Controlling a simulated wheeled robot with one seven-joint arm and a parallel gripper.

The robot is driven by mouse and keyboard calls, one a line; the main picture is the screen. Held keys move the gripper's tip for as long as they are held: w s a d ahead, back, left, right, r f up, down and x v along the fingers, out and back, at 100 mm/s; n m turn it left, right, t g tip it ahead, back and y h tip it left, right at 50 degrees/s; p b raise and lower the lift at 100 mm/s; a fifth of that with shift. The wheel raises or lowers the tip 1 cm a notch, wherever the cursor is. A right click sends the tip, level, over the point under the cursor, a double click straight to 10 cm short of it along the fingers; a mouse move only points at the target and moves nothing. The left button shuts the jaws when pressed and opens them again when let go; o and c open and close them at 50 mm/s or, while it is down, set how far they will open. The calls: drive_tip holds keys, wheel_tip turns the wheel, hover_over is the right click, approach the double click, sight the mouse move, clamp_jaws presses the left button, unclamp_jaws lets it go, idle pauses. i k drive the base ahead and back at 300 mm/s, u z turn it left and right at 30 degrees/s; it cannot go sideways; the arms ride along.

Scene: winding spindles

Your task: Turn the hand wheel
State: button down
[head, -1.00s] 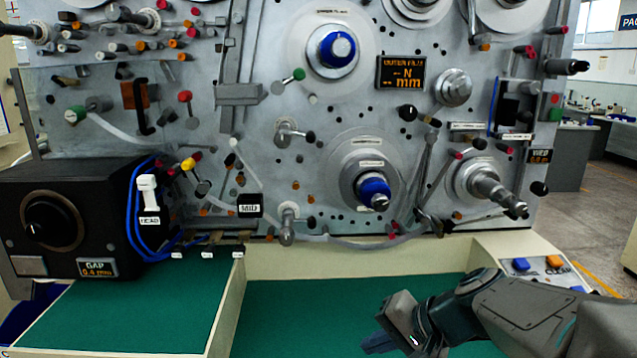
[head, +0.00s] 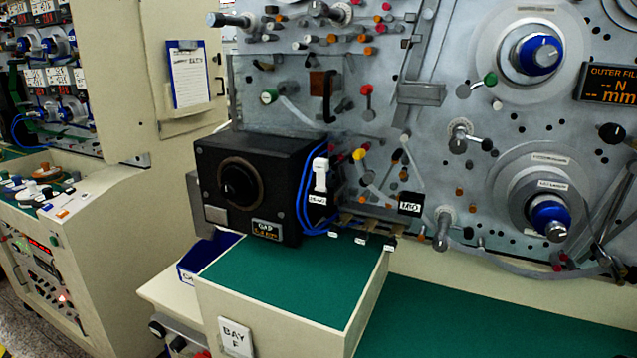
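A round black wheel (head: 240,184) with a brownish ring sits on the front face of a black box (head: 285,150). It is the thing here that looks most like a hand wheel. The box stands on the green-topped ledge, at the left end of the grey machine panel (head: 440,130). Nothing touches the wheel. My gripper is out of view.
The green ledge top (head: 285,275) in front of the box is clear, with a BAY F sign (head: 235,338) on its front. A blue bin (head: 205,256) stands left of it. Blue cables (head: 306,195) hang at the box's right side. A cream cabinet (head: 75,225) stands at left.

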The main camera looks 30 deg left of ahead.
sight(238, 186)
drive_tip(key=u, duration=1.8)
drive_tip(key=k, duration=1.2)
drive_tip(key=u, duration=0.75)
drive_tip(key=i, duration=1.65)
drive_tip(key=z, duration=0.8)
drive_tip(key=i, duration=0.6)
drive_tip(key=z, duration=0.55)
